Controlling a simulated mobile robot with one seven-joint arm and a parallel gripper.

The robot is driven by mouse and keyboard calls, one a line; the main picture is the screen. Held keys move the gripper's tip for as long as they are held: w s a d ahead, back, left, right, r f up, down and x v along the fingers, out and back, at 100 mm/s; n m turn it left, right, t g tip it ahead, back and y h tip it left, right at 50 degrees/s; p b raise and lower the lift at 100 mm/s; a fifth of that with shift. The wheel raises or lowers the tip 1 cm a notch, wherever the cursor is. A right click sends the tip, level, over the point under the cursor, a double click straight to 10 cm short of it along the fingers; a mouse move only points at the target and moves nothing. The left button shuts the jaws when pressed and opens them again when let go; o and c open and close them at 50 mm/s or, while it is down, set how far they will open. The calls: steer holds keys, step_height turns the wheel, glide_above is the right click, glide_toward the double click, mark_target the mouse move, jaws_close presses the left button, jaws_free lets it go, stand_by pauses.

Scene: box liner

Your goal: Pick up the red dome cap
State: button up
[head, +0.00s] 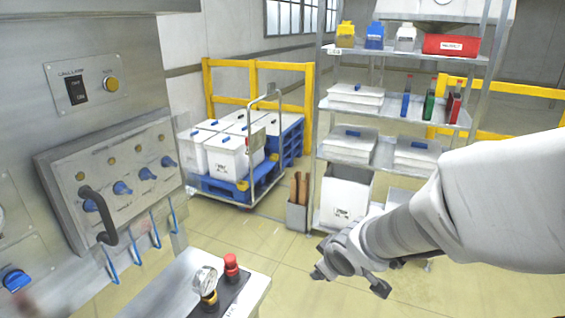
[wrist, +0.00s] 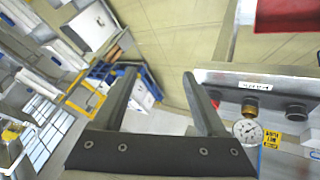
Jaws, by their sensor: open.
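The red dome cap (head: 231,262) stands upright on a dark strip on the small metal stand at the bottom centre-left of the head view. A round gauge (head: 205,281) with a yellow and black fitting stands just left of it. My gripper (head: 350,282) is to the right of the cap, apart from it, over the floor. In the wrist view my gripper (wrist: 160,75) has its two fingers spread with nothing between them. I cannot clearly pick out the cap in the wrist view.
A grey control cabinet (head: 110,185) with blue knobs and a dark handle is at left. A shelf rack (head: 345,105) with bottles and boxes stands behind my arm. A blue cart (head: 235,192) with white boxes is further back. Floor between stand and rack is clear.

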steer(key=w+a+f+n+y+b, duration=0.1)
steer(key=w+a+f+y, duration=0.1)
steer(key=a+f+y, duration=0.25)
steer(key=y+b, duration=0.1)
steer(key=y, duration=0.4)
glide_toward(230, 256)
steer(key=shift+n+t, duration=0.3)
steer(key=b+x, duration=0.4)
steer(key=x, duration=0.4)
steer(key=shift+s+f, duration=0.1)
steer(key=shift+f, duration=0.05)
steer(key=shift+s+f+b+x, duration=0.15)
steer(key=shift+b+x, duration=0.1)
steer(key=shift+x, duration=1.05)
steer(key=shift+s+f+b+x, duration=0.1)
steer(key=shift+f+b+x, duration=0.15)
steer(key=shift+x, duration=1.05)
steer(key=shift+c, duration=0.3)
steer(key=shift+r, duration=0.1)
jaws_close()
